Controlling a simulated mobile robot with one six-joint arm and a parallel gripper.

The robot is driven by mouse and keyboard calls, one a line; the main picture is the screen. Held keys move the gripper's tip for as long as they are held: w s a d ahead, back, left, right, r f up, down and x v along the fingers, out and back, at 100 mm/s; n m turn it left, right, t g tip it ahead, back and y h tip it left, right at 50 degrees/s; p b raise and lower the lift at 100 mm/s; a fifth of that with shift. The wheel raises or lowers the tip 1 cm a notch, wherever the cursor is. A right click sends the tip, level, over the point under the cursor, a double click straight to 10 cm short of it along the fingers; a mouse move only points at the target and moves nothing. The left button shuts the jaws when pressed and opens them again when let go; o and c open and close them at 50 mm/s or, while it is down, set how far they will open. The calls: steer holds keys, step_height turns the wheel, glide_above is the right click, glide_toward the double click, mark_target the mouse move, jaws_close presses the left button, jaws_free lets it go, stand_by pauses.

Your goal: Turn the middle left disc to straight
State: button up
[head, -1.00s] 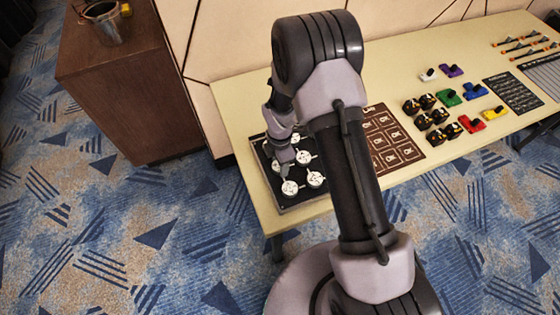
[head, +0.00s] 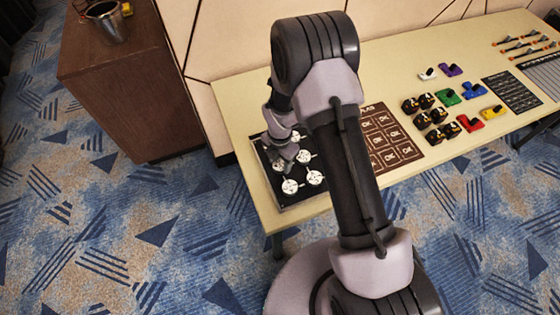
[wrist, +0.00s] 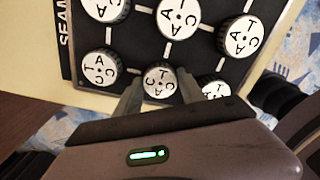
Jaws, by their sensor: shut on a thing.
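A black board (wrist: 135,47) with white round discs in two rows lies on the table; it also shows in the head view. In the wrist view, the middle disc of the near row, the middle left disc (wrist: 160,80), sits between the two fingers of my gripper (wrist: 159,88), which are shut on its sides. Dark letters mark its white face; I cannot tell whether it is exactly straight. In the head view, my gripper (head: 287,158) is down at the board's left column and hides most of this disc.
Other discs sit close by: one on either side (wrist: 102,67) (wrist: 215,90) and three in the far row. Right of my arm lie a brown card panel (head: 395,140), dark knobs (head: 432,118) and coloured pieces (head: 470,122). A brown cabinet (head: 120,90) stands at left.

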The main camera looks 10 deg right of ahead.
mark_target(280, 164)
steer(key=o, duration=1.4)
step_height(280, 164, up, 17)
steer(key=p, duration=0.5)
steer(key=shift+r, duration=0.2)
